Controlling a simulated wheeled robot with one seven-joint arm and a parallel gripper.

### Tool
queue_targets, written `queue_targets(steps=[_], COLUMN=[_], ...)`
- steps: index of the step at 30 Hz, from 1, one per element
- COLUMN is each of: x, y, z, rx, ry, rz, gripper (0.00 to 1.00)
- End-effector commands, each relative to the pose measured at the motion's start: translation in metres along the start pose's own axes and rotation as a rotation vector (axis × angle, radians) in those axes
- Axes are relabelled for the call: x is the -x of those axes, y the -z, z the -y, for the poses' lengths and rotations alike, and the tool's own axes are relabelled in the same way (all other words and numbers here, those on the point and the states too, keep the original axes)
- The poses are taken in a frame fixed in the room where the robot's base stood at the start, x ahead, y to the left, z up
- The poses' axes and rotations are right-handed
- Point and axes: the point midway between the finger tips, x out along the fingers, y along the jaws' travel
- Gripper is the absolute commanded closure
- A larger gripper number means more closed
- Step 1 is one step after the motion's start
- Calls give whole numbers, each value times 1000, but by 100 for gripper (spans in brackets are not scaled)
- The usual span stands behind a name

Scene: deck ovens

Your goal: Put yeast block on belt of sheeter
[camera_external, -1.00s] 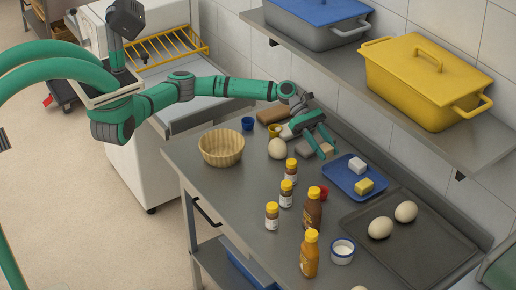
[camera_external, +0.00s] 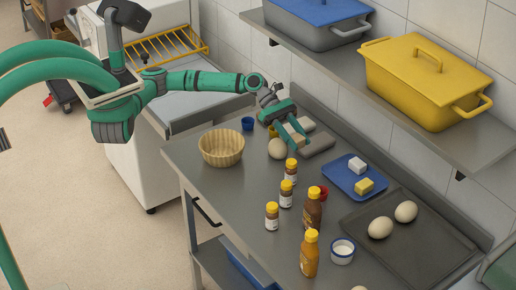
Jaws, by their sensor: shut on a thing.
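My gripper (camera_external: 292,138) is at the back of the steel table, shut on a pale beige block, which I take to be the yeast block (camera_external: 296,131). Its fingers partly cover the block, and I cannot tell how far it is above the table. The sheeter (camera_external: 135,160) is the white machine at the left with a yellow wire guard (camera_external: 170,47). Its pale belt (camera_external: 190,91) lies in front of the guard, partly hidden under my arm, and looks empty.
A grey block (camera_external: 318,146), a round dough ball (camera_external: 278,148) and a wicker basket (camera_external: 222,147) are close to my gripper. Several bottles stand at the front. A blue tray (camera_external: 345,181) holds a white and a yellow block. A shelf (camera_external: 400,105) with lidded pans overhangs the back right.

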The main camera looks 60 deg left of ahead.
Motion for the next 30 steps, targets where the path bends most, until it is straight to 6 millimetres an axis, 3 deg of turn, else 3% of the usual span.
queue_targets(steps=[7, 16, 30], x=[84, 183, 333], y=[48, 103, 179], z=[-12, -7, 38], rx=[87, 194, 361], ry=[-154, -351, -686], rz=[-4, -9, -8], gripper=[89, 89, 89])
